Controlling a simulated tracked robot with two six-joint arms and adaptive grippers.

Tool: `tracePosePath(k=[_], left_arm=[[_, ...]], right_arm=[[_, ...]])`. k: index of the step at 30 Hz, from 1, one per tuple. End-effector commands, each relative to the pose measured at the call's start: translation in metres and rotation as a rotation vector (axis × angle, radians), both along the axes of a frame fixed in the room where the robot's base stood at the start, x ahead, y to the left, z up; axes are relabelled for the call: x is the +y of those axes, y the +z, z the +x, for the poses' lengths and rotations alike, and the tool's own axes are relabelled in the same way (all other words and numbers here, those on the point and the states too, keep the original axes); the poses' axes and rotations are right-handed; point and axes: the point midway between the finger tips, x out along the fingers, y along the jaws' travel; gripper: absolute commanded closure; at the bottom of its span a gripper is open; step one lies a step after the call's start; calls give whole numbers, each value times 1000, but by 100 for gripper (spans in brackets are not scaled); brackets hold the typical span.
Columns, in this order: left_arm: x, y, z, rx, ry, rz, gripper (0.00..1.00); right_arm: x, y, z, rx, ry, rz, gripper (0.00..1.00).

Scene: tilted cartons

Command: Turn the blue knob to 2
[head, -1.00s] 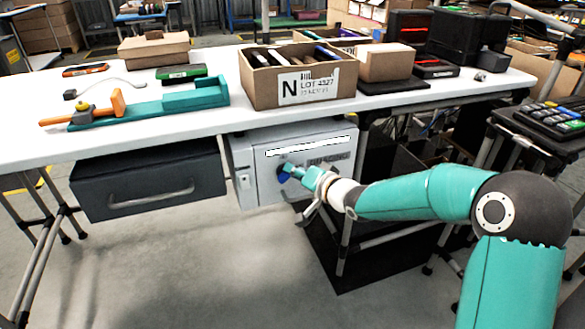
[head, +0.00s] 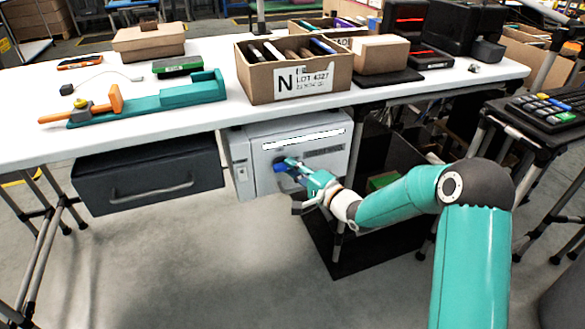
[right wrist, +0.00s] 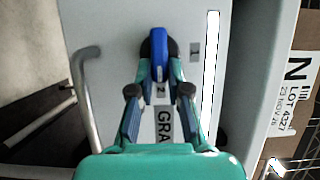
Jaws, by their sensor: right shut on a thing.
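The blue knob (head: 279,167) is on the front of the grey cabinet (head: 308,135) under the table. My right gripper (head: 287,166) is shut on it, coming from the right. In the right wrist view, the blue knob (right wrist: 160,48) stands between the fingertips of my right gripper (right wrist: 160,70). Its long side runs up and down that picture, with its lower end toward the label 2 (right wrist: 161,90). The label 1 (right wrist: 194,50) is to its right. The fingers hide part of the knob's base. My left gripper is not in view.
A dark drawer (head: 148,180) with a bar handle hangs left of the cabinet. A cardboard box marked N (head: 300,86) stands on the white table (head: 190,115) above. In the right wrist view, a metal handle (right wrist: 84,95) is left of the knob.

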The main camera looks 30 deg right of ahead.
Motion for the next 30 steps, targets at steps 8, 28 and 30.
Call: tracePosePath(k=[8, 28, 30], left_arm=[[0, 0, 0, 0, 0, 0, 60], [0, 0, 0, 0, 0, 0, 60], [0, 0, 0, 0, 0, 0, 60]], right_arm=[[-5, -3, 0, 5, -12, 24, 100], [-2, -1, 0, 2, -5, 19, 58], [-2, -1, -2, 1, -5, 18, 58]])
